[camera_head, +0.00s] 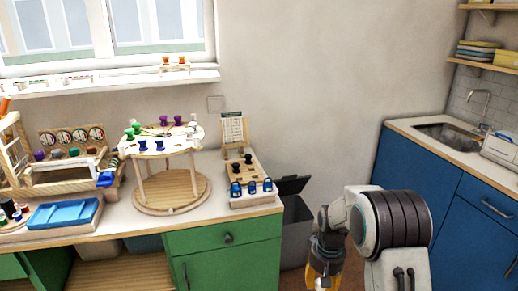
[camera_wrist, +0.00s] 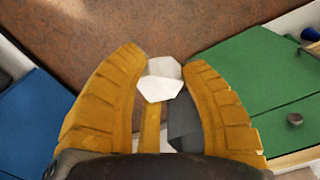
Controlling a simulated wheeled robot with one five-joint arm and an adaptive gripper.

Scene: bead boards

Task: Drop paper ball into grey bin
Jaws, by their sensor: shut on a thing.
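The white crumpled paper ball (camera_wrist: 163,82) is between the tips of my yellow gripper (camera_wrist: 164,66) in the wrist view, and my gripper is shut on it. In the head view my gripper (camera_head: 323,270) points down at the bottom edge, with a small white bit of the ball low in it. The grey bin (camera_head: 294,236) stands on the floor at the right end of the green cabinet, its dark lid (camera_head: 292,185) raised. My gripper is to the right of the bin in the head view. A dark grey surface shows beside the right finger in the wrist view; I cannot tell which part it is.
The green cabinet (camera_head: 224,256) with a pale worktop carries a round bead stand (camera_head: 172,202), a peg board and a blue tray (camera_head: 64,214). Blue cabinets (camera_head: 416,170) with a sink stand at the right. Brown floor (camera_wrist: 190,25) shows clear in the wrist view.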

